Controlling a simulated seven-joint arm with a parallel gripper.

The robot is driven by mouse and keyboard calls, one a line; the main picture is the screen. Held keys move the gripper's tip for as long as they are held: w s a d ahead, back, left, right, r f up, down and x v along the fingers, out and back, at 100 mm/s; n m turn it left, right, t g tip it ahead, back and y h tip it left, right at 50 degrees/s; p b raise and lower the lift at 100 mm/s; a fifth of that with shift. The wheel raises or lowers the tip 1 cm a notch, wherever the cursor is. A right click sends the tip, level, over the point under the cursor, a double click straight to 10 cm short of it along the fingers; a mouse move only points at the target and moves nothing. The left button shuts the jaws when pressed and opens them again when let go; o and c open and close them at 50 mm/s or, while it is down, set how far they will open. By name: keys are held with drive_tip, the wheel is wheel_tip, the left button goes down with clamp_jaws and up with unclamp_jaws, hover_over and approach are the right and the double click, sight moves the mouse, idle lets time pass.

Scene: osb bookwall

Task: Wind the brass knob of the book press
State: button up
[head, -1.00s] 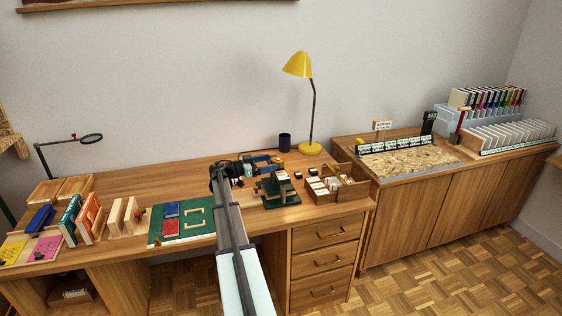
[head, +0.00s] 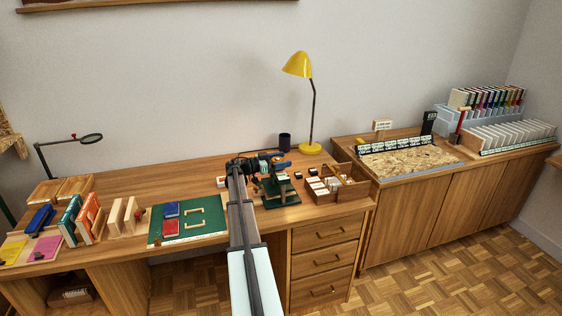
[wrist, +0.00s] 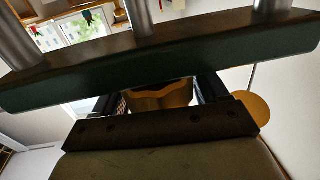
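The book press (head: 279,192), with a dark green base and body, stands on the desk left of the divided wooden tray. My gripper (head: 281,163) is at the top of the press in the head view and partly hides it. In the wrist view, the dark green press bar (wrist: 170,62) with metal posts crosses in front. Below it, a golden-brown piece, apparently the brass knob (wrist: 160,97), sits between the two apart fingers of my gripper (wrist: 161,103). The bar and hand hide part of it, so contact is unclear.
The wooden tray (head: 349,194) of small items is close on the right. The yellow lamp (head: 298,66) and dark cup (head: 285,142) stand behind. A green mat (head: 206,232) with red and blue books lies left. Bare desk lies behind the mat.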

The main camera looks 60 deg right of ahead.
drive_tip(key=c, duration=0.7)
drive_tip(key=shift+n+t+h, duration=0.3)
drive_tip(key=shift+t, duration=0.1)
drive_tip(key=n+t+h, duration=0.1)
drive_tip(key=n+t, duration=0.1)
drive_tip(key=shift+t+h, duration=0.3)
drive_tip(key=shift+t, duration=0.1)
drive_tip(key=n+t+h, duration=0.1)
drive_tip(key=n+t, duration=0.1)
drive_tip(key=t, duration=0.1)
drive_tip(key=shift+w+n+t, duration=0.15)
drive_tip(key=shift+n+t, duration=0.15)
drive_tip(key=shift+t, duration=0.1)
drive_tip(key=n+t, duration=0.1)
drive_tip(key=t, duration=0.1)
drive_tip(key=n+t, duration=0.2)
drive_tip(key=t, duration=0.1)
drive_tip(key=w+n+t, duration=0.1)
drive_tip(key=n+t, duration=0.1)
drive_tip(key=t, duration=0.1)
drive_tip(key=shift+d, duration=0.15)
drive_tip(key=shift+w+n+t, duration=0.1)
drive_tip(key=shift+n+t, duration=0.3)
drive_tip(key=shift+t, duration=0.1)
drive_tip(key=o, duration=0.9)
drive_tip(key=shift+o, duration=0.2)
